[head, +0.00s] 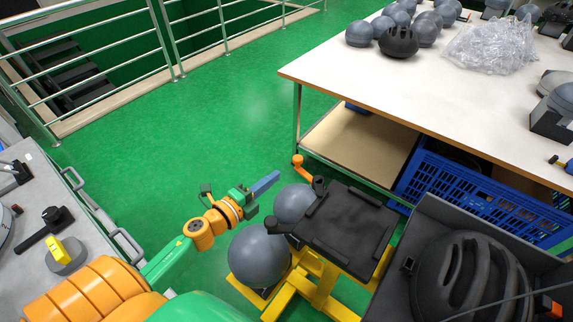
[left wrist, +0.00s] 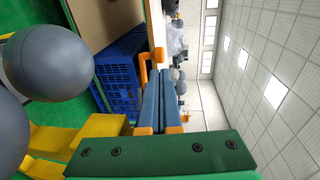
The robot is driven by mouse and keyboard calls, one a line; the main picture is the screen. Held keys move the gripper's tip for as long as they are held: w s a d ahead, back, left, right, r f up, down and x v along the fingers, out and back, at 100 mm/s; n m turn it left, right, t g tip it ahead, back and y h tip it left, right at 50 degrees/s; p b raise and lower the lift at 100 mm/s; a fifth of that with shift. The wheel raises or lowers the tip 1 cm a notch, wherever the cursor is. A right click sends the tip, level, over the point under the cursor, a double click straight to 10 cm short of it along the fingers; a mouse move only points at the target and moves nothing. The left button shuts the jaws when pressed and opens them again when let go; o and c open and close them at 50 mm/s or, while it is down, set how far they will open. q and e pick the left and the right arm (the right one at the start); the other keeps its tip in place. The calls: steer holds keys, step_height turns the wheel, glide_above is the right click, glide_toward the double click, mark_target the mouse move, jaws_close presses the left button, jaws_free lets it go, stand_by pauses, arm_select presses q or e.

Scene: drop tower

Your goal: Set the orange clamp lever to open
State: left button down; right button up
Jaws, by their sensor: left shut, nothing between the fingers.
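The orange clamp lever (head: 303,171) has a round knob at its upper left end and meets a dark post at the upper left of a black platform (head: 345,232) on a yellow stand. My left gripper (head: 277,175) is left of the lever, apart from it in the head view. Its blue fingers are together with nothing between them. In the left wrist view the fingers (left wrist: 160,78) point toward orange parts (left wrist: 143,70) that look like the lever; I cannot tell the gap. My right gripper is not in view.
Two grey balls (head: 259,257) sit by the yellow stand (head: 318,288), close to my left gripper. A white table (head: 440,88) with helmets stands behind, with a blue crate (head: 480,198) beneath. A dark bin with a black helmet (head: 470,275) is at right. Green floor is clear at left.

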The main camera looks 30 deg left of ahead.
mark_target(295, 162)
arm_select(q)
steer(key=x, duration=0.6)
steer(key=shift+w+d, duration=0.1)
steer(key=shift+w, duration=0.1)
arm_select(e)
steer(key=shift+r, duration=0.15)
